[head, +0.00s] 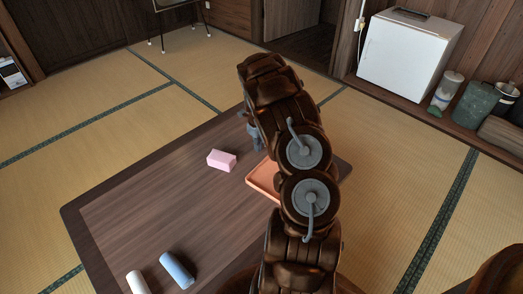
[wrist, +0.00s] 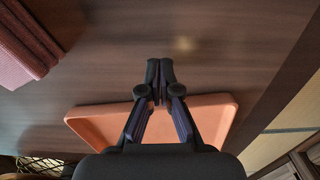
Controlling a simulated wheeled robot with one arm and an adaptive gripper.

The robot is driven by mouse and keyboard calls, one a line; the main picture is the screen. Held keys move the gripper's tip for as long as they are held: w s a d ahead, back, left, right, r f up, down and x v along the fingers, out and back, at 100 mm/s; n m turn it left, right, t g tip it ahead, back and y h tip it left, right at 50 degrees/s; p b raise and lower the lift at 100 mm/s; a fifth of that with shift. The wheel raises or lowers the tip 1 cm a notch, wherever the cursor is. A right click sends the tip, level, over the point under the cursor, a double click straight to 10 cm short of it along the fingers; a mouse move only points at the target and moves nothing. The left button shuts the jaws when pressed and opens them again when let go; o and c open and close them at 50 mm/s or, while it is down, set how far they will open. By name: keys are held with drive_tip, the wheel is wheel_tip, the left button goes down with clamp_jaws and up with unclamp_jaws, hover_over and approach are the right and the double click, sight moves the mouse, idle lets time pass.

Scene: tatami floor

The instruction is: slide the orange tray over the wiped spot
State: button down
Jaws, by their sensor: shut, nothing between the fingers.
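The orange tray (head: 262,181) lies on the dark wooden table (head: 150,205), partly hidden behind my arm in the head view. In the wrist view, the tray (wrist: 90,120) spans the lower middle, behind my fingers. My gripper (wrist: 160,72) is shut and empty, its fingertips reaching past the tray's edge over bare table in the picture. In the head view, my gripper (head: 256,142) is partly hidden by the arm. A faint pale spot (wrist: 185,44) shows on the tabletop just beyond the fingertips in the wrist view. I cannot tell whether the fingers touch the tray.
A blue cylinder (head: 177,270) and a white one (head: 137,283) lie at the near left. The table's middle left is clear.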

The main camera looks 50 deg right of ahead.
wheel_tip(320, 180, up, 10)
drive_tip(key=p, duration=0.2)
drive_tip(key=shift+f, duration=0.15)
drive_tip(key=shift+a, duration=0.1)
